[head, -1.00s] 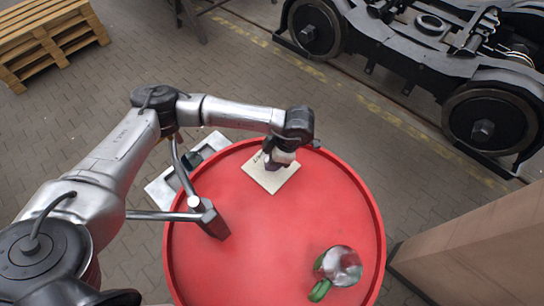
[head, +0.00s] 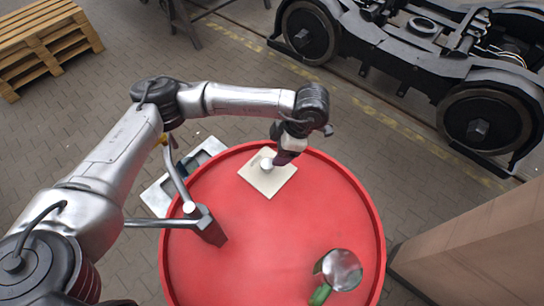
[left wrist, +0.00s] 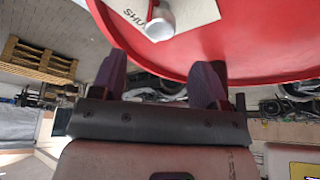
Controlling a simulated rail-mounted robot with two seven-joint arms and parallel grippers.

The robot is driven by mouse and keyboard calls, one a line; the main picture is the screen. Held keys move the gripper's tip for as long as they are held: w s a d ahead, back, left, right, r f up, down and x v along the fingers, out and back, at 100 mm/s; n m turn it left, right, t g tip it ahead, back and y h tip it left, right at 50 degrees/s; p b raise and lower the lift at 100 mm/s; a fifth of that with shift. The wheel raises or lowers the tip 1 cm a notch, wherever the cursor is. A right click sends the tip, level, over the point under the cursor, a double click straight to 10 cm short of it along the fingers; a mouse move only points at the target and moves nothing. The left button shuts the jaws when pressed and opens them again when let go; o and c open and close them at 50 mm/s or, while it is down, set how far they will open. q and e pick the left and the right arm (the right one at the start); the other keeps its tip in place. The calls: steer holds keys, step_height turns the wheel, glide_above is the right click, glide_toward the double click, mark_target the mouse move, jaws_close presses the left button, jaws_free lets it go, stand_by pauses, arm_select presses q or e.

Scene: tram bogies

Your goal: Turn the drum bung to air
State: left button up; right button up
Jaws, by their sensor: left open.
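The red drum (head: 290,230) stands upright, its round top facing me. A pale square plate (head: 281,182) lies near the far rim, with a small white round bung (head: 266,163) on it. My left gripper (head: 284,158) is just right of the bung, partly hidden by its own wrist and apart from the bung as far as I can tell. In the left wrist view its two dark fingers (left wrist: 160,78) are spread and empty. The bung (left wrist: 160,22) shows beyond them at the top, beside lettering on the plate (left wrist: 195,12) that begins "SHU". My right gripper is not in view.
A silver round thing (head: 341,269) with a green part (head: 320,294) is at the drum's near right. Metal bars end in a dark block (head: 209,228) over its left side. A brown box (head: 470,240) stands right, a bogie (head: 430,70) behind, a pallet (head: 45,45) far left.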

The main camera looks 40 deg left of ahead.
arm_select(q)
steer(key=v, duration=0.6)
steer(key=shift+r, duration=0.15)
steer(key=shift+d, duration=0.1)
stand_by(0.4)
